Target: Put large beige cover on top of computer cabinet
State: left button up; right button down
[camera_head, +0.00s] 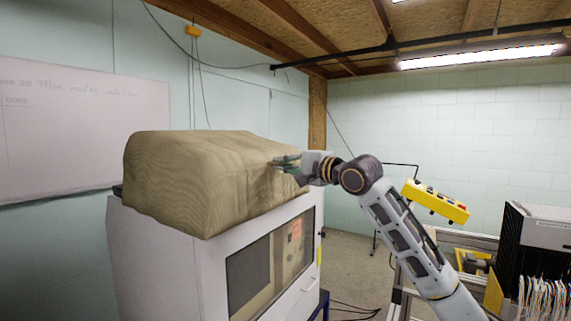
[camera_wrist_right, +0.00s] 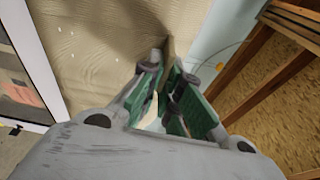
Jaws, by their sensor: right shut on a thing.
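The large beige cover (camera_head: 190,170) sits on top of the white computer cabinet (camera_head: 165,260) in the head view, draped over its upper part. Its lower edge lies along the cabinet's top edge. My right gripper (camera_head: 282,163) is at the cover's right end, shut on a piece of the cover. In the right wrist view, the cover (camera_wrist_right: 95,50) fills the upper left, and the green fingers of the right gripper (camera_wrist_right: 168,75) close around a beige fold. The cabinet's windowed front (camera_wrist_right: 22,70) shows at the left edge there. My left gripper is not in view.
A yellow control box (camera_head: 436,201) is at the right, beside a metal frame. A black rack unit with white cables (camera_head: 540,250) stands at the far right. A whiteboard (camera_head: 80,120) hangs on the left wall. Open floor (camera_head: 350,260) shows right of the cabinet.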

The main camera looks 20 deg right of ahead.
jog(key=shift+f, duration=0.1)
jog(key=c, duration=1.6)
grip_release()
jog(key=shift+c, duration=0.2)
jog(key=b+v, duration=0.3)
jog(key=v, duration=0.9)
